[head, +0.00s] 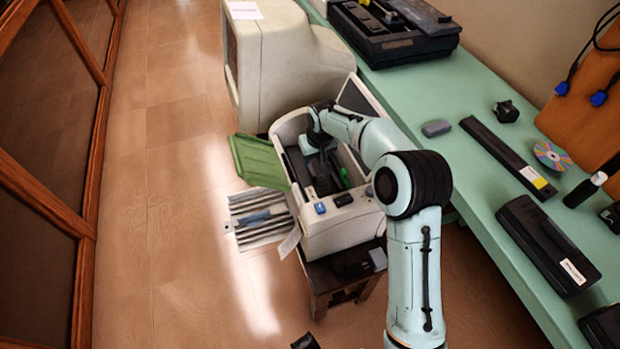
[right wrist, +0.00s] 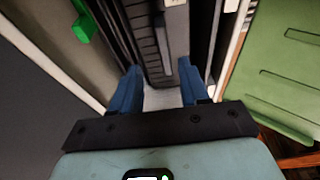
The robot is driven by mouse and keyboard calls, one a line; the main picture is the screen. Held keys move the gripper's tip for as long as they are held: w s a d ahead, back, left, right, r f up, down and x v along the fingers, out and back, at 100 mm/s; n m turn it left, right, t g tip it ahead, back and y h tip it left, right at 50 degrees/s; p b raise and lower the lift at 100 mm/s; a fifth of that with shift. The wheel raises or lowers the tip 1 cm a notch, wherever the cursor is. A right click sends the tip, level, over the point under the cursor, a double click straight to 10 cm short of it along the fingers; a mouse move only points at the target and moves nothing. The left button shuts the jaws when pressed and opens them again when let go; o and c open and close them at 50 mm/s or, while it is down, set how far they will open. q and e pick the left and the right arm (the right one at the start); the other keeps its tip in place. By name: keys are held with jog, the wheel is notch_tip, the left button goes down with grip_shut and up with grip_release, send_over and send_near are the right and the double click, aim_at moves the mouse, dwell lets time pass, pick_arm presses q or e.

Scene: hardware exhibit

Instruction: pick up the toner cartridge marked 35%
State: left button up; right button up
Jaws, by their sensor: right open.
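My right gripper (head: 321,178) reaches down into the open printer (head: 345,228). In the right wrist view its blue fingers (right wrist: 159,92) are apart, one on each side of a dark grey ribbed part (right wrist: 176,38) inside the printer; contact cannot be told. No 35% mark is readable in either view. A long black cartridge (head: 545,245) with a white label lies on the green table. A slimmer black bar (head: 505,155) with a yellow and white label lies behind it. My left gripper is not in view.
The printer stands on a small dark stool (head: 340,290) beside the green table (head: 455,180). A green panel (head: 258,160) sticks out at its left. A cream monitor (head: 285,60) stands behind it. A black machine (head: 395,35) is on the table. Floor at left is clear.

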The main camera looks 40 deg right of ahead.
aim_at(310, 166)
jog(key=shift+a+x, duration=0.15)
jog(key=shift+x, duration=1.45)
jog(key=shift+a+x, duration=0.1)
jog(key=shift+x, duration=1.5)
jog(key=shift+w+a+f, duration=0.1)
jog(key=shift+w, duration=0.1)
grip_shut()
